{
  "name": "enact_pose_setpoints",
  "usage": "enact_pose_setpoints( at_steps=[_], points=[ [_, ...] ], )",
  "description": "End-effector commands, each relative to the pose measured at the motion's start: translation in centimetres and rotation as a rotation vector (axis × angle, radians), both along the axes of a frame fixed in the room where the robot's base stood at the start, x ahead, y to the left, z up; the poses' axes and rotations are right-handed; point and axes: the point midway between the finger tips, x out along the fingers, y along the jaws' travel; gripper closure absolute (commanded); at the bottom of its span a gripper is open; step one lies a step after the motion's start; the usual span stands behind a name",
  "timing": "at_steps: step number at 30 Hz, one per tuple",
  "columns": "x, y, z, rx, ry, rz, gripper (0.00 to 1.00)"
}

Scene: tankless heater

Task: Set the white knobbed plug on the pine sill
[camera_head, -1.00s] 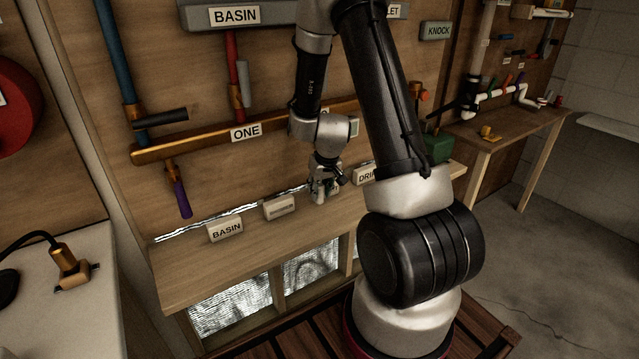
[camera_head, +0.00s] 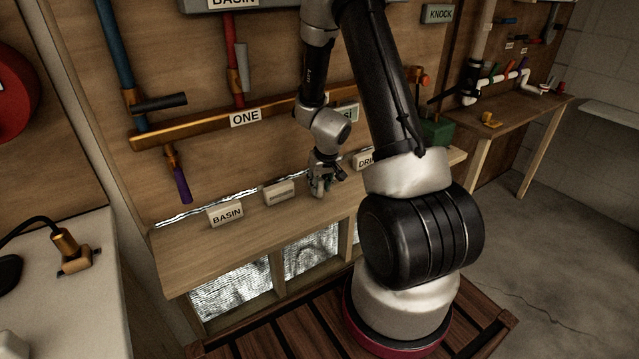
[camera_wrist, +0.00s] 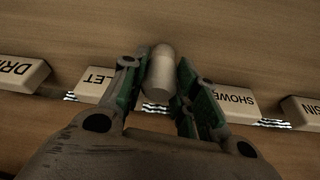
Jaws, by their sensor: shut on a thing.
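My gripper (camera_head: 320,186) is low over the pine sill (camera_head: 210,255), between two white label blocks. In the wrist view my gripper (camera_wrist: 157,68) has its green-padded fingers on both sides of the pale, rounded white plug (camera_wrist: 159,76), and it is shut on it. The plug's rounded end points away from the wrist; its knob cannot be made out. The wood of the sill (camera_wrist: 235,45) fills the upper part of the wrist view. I cannot tell whether the plug touches it.
The front strip of the sill is bare. A copper pipe marked ONE (camera_head: 190,131) runs above.

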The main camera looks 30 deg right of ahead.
Motion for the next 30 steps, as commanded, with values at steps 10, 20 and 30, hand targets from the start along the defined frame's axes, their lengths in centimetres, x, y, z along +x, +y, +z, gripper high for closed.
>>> enact_pose_setpoints(
  at_steps=[10,20,30],
  points=[
    [0.53,0.02,-0.47,0.0,0.0,0.0,1.0],
    [1.02,0.04,-0.91,0.0,0.0,-0.001,1.0],
    [1.01,0.04,-0.9,0.0,0.0,0.0,0.45]
  ],
)
